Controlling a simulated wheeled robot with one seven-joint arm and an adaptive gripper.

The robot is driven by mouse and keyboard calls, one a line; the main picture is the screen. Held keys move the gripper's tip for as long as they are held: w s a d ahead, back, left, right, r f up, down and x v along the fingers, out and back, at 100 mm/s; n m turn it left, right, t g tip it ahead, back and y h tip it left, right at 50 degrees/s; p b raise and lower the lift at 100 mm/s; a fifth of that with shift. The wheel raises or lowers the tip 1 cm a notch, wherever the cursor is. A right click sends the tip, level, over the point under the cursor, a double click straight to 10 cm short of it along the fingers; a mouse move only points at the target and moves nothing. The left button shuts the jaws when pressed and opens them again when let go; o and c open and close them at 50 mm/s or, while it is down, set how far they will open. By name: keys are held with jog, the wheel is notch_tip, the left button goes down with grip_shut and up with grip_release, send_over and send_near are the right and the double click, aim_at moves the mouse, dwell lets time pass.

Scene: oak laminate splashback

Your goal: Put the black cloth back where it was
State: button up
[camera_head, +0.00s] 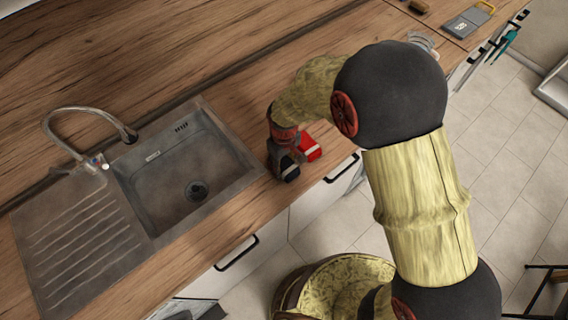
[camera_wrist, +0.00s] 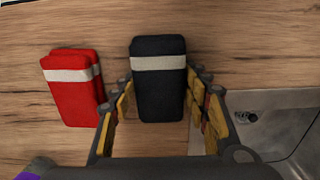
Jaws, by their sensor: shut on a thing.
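The black cloth (camera_wrist: 158,95) is a folded dark bundle with a white band, held between the fingers of my gripper (camera_wrist: 161,82). In the head view the black cloth (camera_head: 289,172) shows below my gripper (camera_head: 282,155), near the front edge of the counter and just right of the sink. I cannot tell whether it touches the counter. A red cloth (camera_head: 308,148) with a white band lies on the counter to the right of it. In the wrist view the red cloth (camera_wrist: 72,103) is to the left, apart from my fingers.
The steel sink (camera_head: 163,208) with a faucet (camera_head: 85,112) is left of my gripper. The wooden counter (camera_head: 235,98) behind it is clear. Drawer handles (camera_head: 237,253) stick out from the front. A grey board (camera_head: 467,22) lies at the far right.

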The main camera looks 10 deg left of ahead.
aim_at(284, 163)
jog(key=shift+f, duration=0.1)
jog(key=shift+f, duration=0.2)
jog(key=o, duration=1.2)
jog(key=shift+f, duration=0.1)
notch_tip(284, 163, up, 13)
jog(key=shift+f+p, duration=0.1)
jog(key=shift+p, duration=0.6)
